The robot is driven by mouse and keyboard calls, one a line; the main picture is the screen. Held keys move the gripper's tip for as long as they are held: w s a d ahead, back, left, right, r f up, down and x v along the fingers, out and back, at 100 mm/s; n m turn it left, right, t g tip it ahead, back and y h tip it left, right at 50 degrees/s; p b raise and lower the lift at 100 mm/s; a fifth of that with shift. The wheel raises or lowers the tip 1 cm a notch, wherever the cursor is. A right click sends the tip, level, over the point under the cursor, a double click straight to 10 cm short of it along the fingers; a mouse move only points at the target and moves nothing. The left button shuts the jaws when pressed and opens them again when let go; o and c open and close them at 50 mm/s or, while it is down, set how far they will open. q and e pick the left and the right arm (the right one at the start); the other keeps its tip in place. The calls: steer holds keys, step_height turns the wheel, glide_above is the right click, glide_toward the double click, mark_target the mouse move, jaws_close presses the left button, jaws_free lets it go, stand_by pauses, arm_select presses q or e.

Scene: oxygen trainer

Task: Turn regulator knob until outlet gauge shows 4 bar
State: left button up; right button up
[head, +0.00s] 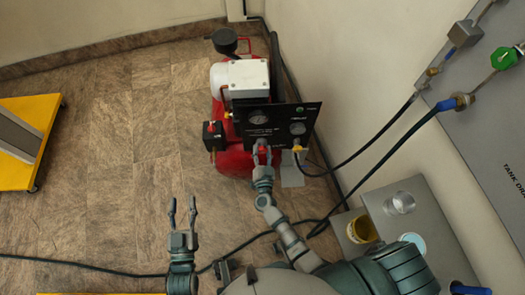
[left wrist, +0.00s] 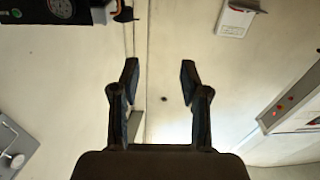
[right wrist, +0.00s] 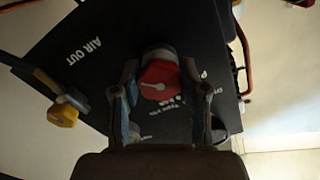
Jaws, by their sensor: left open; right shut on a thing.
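The red regulator knob (right wrist: 160,80) sits on the black panel (right wrist: 95,50), with a pale pointer line on its face. My right gripper (right wrist: 160,95) has its fingers on either side of the knob and is shut on it. In the head view my right gripper (head: 262,158) reaches the lower part of the panel (head: 285,122). Two round gauges, one left (head: 257,117) and one right (head: 298,128), show on the panel; their readings are too small to tell. My left gripper (head: 181,212) is open and empty above the floor, away from the panel.
A red compressor (head: 235,160) stands behind the panel. A yellow valve (right wrist: 62,115) is beside the "AIR OUT" label. Black hoses run to the wall board at right. A yellow cart (head: 30,115) stands at left; the floor between is clear.

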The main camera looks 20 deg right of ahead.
arm_select(q)
steer(key=shift+f, duration=0.25)
arm_select(e)
steer(key=shift+f+m, duration=0.1)
steer(key=shift+m, duration=0.6)
arm_select(q)
steer(key=shift+f, duration=0.15)
arm_select(e)
steer(key=o, duration=1.1)
steer(key=shift+o, duration=0.2)
steer(key=v, duration=1.2)
steer(key=shift+a, duration=0.1)
